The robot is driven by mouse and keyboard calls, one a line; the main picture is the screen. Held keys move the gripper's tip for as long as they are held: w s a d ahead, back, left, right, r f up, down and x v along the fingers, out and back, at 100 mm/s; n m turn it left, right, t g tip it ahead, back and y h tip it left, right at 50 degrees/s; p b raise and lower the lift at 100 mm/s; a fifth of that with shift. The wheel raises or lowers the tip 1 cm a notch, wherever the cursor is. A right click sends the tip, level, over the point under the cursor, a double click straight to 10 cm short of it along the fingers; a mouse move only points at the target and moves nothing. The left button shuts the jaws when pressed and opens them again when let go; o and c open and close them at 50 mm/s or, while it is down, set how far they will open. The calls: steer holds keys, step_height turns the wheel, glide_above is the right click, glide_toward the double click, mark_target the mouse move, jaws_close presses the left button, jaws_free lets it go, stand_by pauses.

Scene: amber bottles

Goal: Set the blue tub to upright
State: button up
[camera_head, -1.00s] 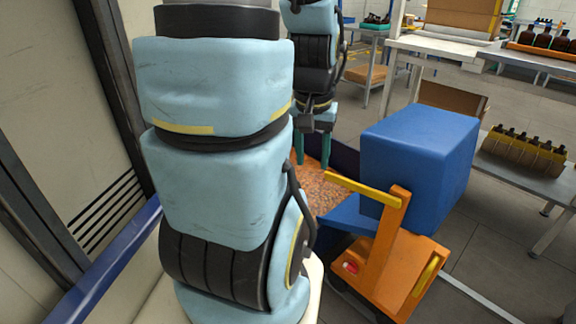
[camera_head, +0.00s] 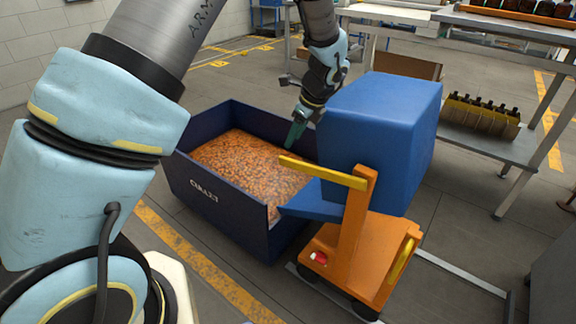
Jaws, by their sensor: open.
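The blue tub (camera_head: 385,130) is a large box on an orange tipping cart (camera_head: 350,245). It is tilted, and a blue lip (camera_head: 315,203) below it slopes toward a dark blue bin. My gripper (camera_head: 297,132) has green fingers and hangs just left of the tub, over the bin's back right part. It is open and nothing shows in it. I cannot tell whether its fingers touch the tub. A yellow bar (camera_head: 322,172) on an orange post stands in front of the tub. The tub's inside is hidden.
The dark blue bin (camera_head: 212,203), marked CULLET, holds orange-brown bits. Shelves to the right carry a carton of dark bottles (camera_head: 480,118). A table (camera_head: 470,20) with amber bottles stands behind. Floor is clear around the bin's left and front.

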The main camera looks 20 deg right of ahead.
mark_target(290, 159)
steer(key=shift+s+d+f+m, duration=0.15)
steer(key=shift+d+f+m, duration=0.2)
steer(key=shift+d, duration=0.25)
steer(key=shift+d+f, duration=0.15)
steer(key=shift+f, duration=0.05)
steer(key=x, duration=1)
steer(key=shift+p, duration=0.35)
jaws_close()
